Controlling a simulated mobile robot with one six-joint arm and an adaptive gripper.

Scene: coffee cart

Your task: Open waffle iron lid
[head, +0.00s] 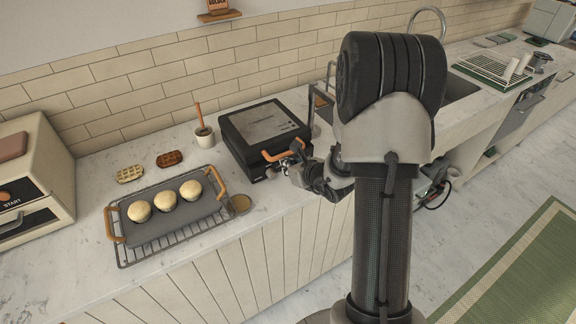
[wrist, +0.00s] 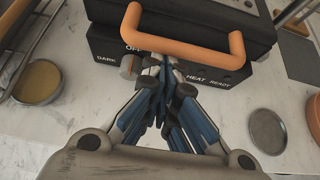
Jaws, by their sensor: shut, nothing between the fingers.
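The waffle iron (head: 262,126) is a black box with its lid down, on the counter against the tiled wall. Its orange lid handle (head: 283,152) faces the front. In the wrist view the handle (wrist: 185,45) spans the top, above a front panel (wrist: 215,75) with a knob and the words DARK, OFF, HEAT and READY. My gripper (wrist: 165,65) is shut and empty, its fingertips just below the handle's bar and near the panel. Whether they touch is unclear. In the head view my gripper (head: 298,160) is small, at the iron's front right.
A dark tray (head: 180,218) with several round buns sits on a wire rack to the left. Two waffles (head: 130,173) lie behind it. A white cup (head: 204,136) stands beside the iron. A round dish (wrist: 37,82) and a small lid (wrist: 268,131) flank the gripper.

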